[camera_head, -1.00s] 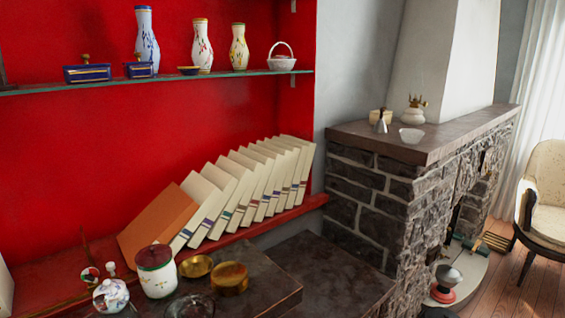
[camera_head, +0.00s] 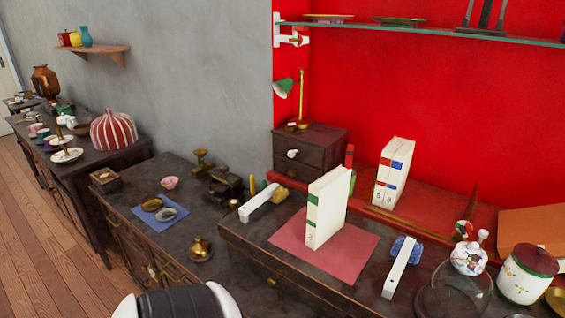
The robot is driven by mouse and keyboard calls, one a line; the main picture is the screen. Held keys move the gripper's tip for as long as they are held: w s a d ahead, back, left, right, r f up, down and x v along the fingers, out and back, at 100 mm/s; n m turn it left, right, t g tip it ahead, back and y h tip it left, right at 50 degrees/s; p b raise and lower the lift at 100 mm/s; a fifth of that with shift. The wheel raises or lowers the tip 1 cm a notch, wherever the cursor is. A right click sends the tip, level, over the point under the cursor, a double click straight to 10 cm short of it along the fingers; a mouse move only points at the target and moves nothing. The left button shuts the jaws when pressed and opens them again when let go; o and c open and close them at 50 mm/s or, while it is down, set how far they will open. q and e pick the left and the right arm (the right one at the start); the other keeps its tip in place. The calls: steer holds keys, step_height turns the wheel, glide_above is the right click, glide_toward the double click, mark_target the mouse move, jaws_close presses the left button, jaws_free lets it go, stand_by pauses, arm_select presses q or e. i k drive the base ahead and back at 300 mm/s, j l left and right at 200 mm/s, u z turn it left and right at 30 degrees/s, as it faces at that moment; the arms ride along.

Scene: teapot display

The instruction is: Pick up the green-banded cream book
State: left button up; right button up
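The green-banded cream book (camera_head: 326,210) stands upright on a pink mat (camera_head: 347,262) on the dark wooden cabinet. Its spine faces me and carries green bands; its cream cover is turned to the right. Nothing touches its sides. Neither of my grippers shows in this view.
Cream books with red and blue bands (camera_head: 393,172) stand behind on the red shelf. White bars (camera_head: 263,203) (camera_head: 400,268) lie left and right of the mat. A glass dish (camera_head: 452,290) and a lidded jar (camera_head: 527,275) stand at right. The mat's front is clear.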

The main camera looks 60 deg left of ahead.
mark_target(327, 195)
steer(key=u, duration=1.65)
